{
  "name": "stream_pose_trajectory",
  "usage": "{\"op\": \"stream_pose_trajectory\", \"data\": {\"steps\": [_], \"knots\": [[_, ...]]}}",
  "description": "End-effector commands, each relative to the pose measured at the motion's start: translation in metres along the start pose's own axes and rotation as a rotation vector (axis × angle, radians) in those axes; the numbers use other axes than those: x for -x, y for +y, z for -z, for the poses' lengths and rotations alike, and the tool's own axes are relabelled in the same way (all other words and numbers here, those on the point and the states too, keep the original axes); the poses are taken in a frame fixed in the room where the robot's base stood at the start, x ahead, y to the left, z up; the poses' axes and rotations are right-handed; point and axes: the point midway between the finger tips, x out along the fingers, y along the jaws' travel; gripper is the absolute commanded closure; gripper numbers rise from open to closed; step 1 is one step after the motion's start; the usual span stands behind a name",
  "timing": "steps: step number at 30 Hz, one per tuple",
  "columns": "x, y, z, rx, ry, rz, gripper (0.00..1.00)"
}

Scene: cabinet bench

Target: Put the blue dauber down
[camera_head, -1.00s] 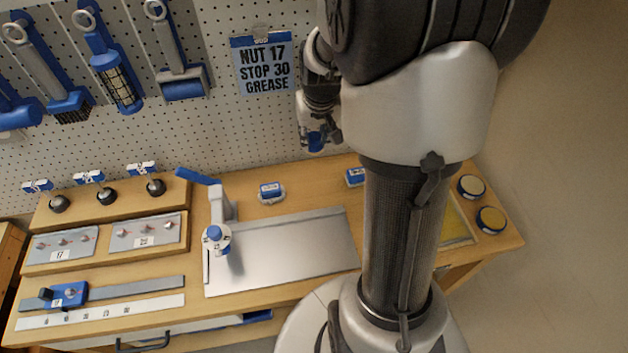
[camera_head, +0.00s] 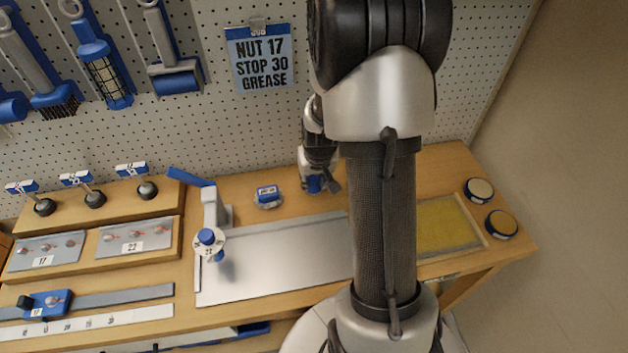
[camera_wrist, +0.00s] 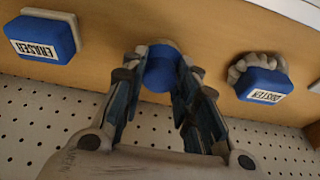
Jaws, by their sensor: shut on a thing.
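The blue dauber (camera_wrist: 159,72) is a round blue piece with a pale end, held between the fingertips of my gripper (camera_wrist: 160,84) in the wrist view. In the head view, my gripper (camera_head: 320,184) is low at the back of the bench, near the pegboard, with the dauber's blue (camera_head: 314,185) showing at its tips. The dauber is over or on the wooden strip between the eraser and the duster. I cannot tell whether it touches the wood.
A blue eraser (camera_wrist: 42,37) and a blue duster (camera_wrist: 262,80) flank the gripper. The duster (camera_head: 268,195) sits left of it in the head view. A metal plate (camera_head: 280,262) and a yellow pad (camera_head: 445,228) lie in front. My arm hides part of the bench.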

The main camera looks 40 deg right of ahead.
Motion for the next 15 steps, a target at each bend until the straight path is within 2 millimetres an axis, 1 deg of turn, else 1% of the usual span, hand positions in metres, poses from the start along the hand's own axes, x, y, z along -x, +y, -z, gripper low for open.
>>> {"op": "stream_pose_trajectory", "data": {"steps": [4,8,9,15], "knots": [[0.0018,0.0000,0.0012,0.000,0.002,0.000,0.91],[-0.0018,0.0000,0.0001,-0.001,0.002,0.000,0.91],[-0.0024,0.0000,-0.0002,-0.001,0.002,0.000,0.71],[-0.0012,0.0000,0.0002,-0.001,0.002,0.000,0.58]]}}
